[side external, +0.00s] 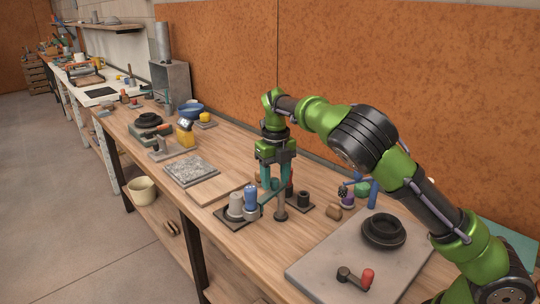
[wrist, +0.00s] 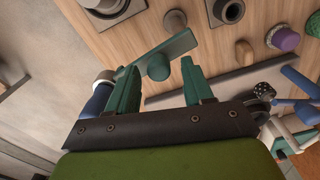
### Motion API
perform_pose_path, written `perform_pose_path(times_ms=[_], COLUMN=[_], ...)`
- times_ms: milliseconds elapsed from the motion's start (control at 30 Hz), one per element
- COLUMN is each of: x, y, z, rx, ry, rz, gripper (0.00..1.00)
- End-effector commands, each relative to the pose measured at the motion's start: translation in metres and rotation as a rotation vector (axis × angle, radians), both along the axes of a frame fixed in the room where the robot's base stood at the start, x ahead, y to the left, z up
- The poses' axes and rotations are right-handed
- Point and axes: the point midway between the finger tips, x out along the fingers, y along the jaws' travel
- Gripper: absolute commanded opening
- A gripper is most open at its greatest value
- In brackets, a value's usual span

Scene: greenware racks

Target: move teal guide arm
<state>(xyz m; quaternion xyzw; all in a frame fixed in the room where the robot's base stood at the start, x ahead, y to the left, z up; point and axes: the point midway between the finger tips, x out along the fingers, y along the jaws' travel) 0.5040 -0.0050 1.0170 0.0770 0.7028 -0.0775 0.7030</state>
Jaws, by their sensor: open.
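The teal guide arm (wrist: 172,45) is a flat bar with a short round knob (wrist: 158,67) on top, lying slanted beneath my gripper in the wrist view. In the side view a bit of its bar (side external: 267,198) shows by the fingertips. My gripper (wrist: 159,72) points down, its two teal fingers open, one on either side of the knob, with visible gaps. In the side view my gripper (side external: 274,184) is low over the bench, between the blue bottle and a dark post. The fingers hide part of the guide arm there.
A grey post (side external: 280,206) stands in front, a black socket block (side external: 303,201) to the right. A wooden plug (side external: 334,213) and purple piece (side external: 347,201) lie further right.

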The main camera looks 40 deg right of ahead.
Motion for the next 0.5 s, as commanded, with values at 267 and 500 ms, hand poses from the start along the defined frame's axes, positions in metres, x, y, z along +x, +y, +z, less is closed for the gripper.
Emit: perform_pose_path(times_ms=[267, 500], x=[0.0001, 0.0001], y=[0.0003, 0.0003], z=[0.0001, 0.0004], rx=[0.001, 0.001], ry=[0.000, 0.000], rz=[0.000, 0.000], gripper=[0.39, 0.02])
